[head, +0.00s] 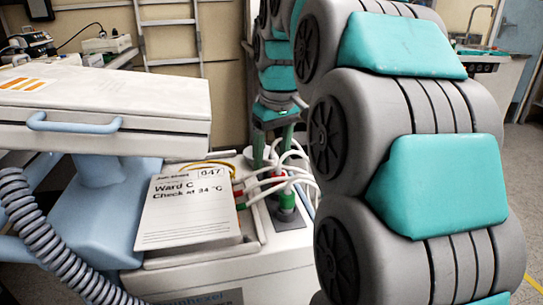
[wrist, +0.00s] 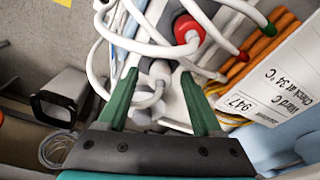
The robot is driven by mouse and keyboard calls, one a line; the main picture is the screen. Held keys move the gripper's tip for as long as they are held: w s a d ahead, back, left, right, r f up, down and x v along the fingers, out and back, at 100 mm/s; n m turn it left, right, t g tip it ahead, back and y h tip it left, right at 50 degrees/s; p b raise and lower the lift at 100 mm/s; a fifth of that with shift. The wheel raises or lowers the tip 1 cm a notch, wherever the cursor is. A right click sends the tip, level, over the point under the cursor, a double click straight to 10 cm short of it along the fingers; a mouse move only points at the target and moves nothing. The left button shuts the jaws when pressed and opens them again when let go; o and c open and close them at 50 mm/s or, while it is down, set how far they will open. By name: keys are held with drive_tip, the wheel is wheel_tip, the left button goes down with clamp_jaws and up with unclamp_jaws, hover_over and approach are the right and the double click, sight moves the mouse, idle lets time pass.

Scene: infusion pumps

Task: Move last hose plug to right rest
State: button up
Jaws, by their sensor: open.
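My gripper (wrist: 158,76) is open, with its two green fingers pointing into a cluster of white hoses. I cannot tell which piece is the right rest.
A card (head: 190,208) reading "Ward C" leans on the pump top left of the hoses. It also shows in the wrist view (wrist: 285,75). A pale trolley with a drawer (head: 110,105) stands left, with a grey corrugated hose (head: 45,230) in front.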

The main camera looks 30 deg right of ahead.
drive_tip(key=shift+s+d+r+p, duration=0.15)
drive_tip(key=shift+s+r, duration=0.15)
drive_tip(key=shift+r, duration=1.65)
drive_tip(key=shift+s+a+r+p, duration=0.15)
drive_tip(key=shift+s+r, duration=0.1)
drive_tip(key=shift+r, duration=1.7)
drive_tip(key=shift+s+d, duration=0.1)
